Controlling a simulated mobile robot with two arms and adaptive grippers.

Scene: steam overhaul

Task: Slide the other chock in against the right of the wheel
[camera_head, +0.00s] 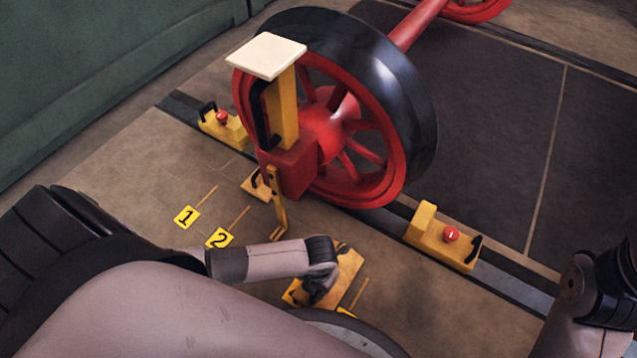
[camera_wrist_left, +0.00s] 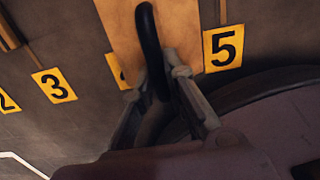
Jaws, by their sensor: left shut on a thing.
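The red-spoked wheel (camera_head: 408,95) with a dark tyre stands on the rail. A yellow chock (camera_head: 429,232) with a red knob and a black handle sits on the rail to its right; I cannot tell whether it touches the tyre. A similar yellow chock (camera_head: 232,130) sits to the wheel's left. My left gripper (camera_head: 318,290) is low in front of the wheel, away from both chocks. In the left wrist view, the left gripper (camera_wrist_left: 162,92) is shut on the black handle (camera_wrist_left: 148,40) of a tan board (camera_wrist_left: 118,25). My right gripper is out of view.
Yellow number plates (camera_head: 219,238) mark the floor in front of the wheel; plate 5 (camera_wrist_left: 223,48) is beside the tan board. A yellow post with a cream top (camera_head: 266,55) and red base stands before the wheel.

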